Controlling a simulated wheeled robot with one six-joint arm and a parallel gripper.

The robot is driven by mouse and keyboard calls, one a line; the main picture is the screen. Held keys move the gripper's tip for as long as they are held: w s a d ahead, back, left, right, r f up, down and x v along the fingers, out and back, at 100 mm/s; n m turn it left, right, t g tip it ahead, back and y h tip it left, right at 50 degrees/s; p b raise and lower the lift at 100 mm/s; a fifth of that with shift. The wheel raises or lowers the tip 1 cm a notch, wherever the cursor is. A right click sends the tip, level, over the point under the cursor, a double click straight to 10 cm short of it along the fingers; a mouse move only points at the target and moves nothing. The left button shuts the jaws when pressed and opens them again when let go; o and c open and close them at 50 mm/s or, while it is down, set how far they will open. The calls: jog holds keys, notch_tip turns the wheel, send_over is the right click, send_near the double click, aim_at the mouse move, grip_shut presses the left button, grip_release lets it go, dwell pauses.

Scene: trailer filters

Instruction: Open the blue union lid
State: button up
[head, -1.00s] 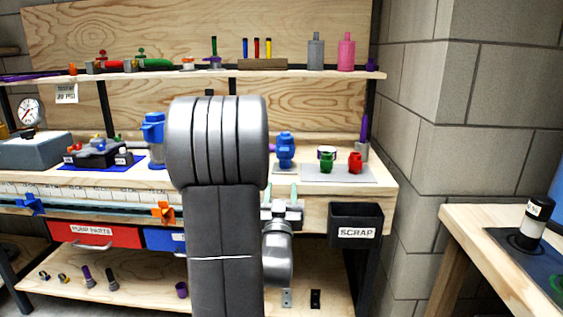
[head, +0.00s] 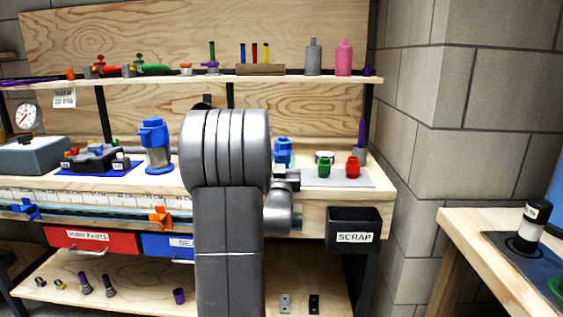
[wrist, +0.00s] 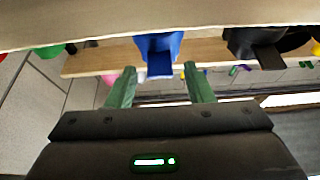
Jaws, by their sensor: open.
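The blue union (head: 283,148) stands on the workbench top, right of my arm in the head view; its lower part is hidden behind my wrist. In the wrist view, which looks upside down, a blue body that appears to be the same union (wrist: 160,45) hangs from the bench edge at the top. My gripper (wrist: 160,84) has two green fingers apart with nothing between them. The union lies beyond the fingertips, roughly centred between them, with a visible gap. The head view hides the fingers. I cannot make out where the lid meets the body.
Right of the union are a green cup (head: 324,167) and a red cup (head: 353,167) on a grey mat. A blue-topped filter (head: 155,146) stands left of my arm. A black fitting (wrist: 262,45) is beside the union in the wrist view. A shelf (head: 200,83) runs above.

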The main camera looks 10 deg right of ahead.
grip_shut()
jog(key=shift+r, duration=0.15)
